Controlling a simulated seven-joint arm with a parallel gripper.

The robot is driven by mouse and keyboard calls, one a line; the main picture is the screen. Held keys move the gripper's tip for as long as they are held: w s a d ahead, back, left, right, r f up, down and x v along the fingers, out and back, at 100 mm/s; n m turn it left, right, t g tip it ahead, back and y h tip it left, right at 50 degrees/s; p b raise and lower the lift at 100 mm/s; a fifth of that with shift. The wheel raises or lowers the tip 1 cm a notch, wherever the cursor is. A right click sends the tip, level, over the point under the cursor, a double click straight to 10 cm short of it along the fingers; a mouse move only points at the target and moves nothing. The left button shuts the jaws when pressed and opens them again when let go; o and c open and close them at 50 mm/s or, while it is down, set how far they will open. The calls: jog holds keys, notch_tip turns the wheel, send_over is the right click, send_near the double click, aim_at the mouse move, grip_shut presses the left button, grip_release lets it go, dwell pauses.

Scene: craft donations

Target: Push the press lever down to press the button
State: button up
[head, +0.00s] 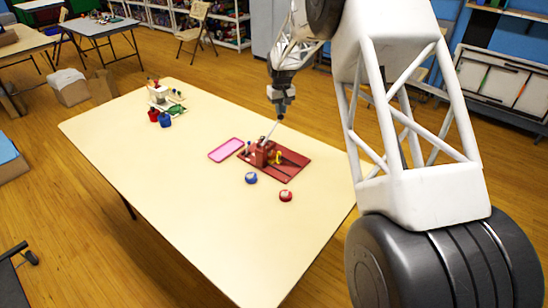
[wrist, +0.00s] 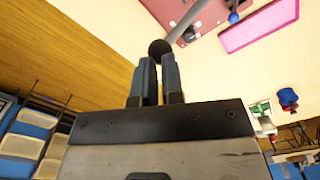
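The press (head: 262,155) is a red block on a red baseboard (head: 292,166) near the table's right side. Its lever (head: 271,131) is a pale grey rod slanting up toward my gripper (head: 281,108). In the wrist view the lever rod (wrist: 184,20) ends in a dark round knob (wrist: 160,47). The knob lies right at the tips of my gripper (wrist: 159,58); I cannot tell whether they touch. The two fingers are close together with only a narrow gap, and nothing shows between them. The button inside the press cannot be made out.
A pink tray (head: 226,150) lies left of the press. A blue round piece (head: 251,178) and a red round piece (head: 285,195) sit in front. A yellow part (head: 278,157) stands on the baseboard. Red and blue cups (head: 165,120) are at the far left. The table's near part is clear.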

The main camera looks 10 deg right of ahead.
jog(key=shift+w+d+f, duration=0.2)
jog(key=shift+f, duration=0.25)
jog(key=shift+w+d+f, duration=0.15)
jog(key=shift+f, duration=0.35)
jog(key=shift+w+d+f, duration=0.2)
jog(key=shift+f, duration=0.25)
dwell(2.0)
jog(key=shift+w+d+f, duration=0.1)
jog(key=shift+d+f, duration=0.05)
jog(key=shift+f, duration=0.45)
jog(key=shift+w+d+f, duration=0.1)
jog(key=shift+f, duration=0.5)
dwell(1.9)
jog(key=shift+r, duration=0.1)
notch_tip(320, 180, up, 8)
jog(key=shift+r, duration=0.25)
dwell(1.2)
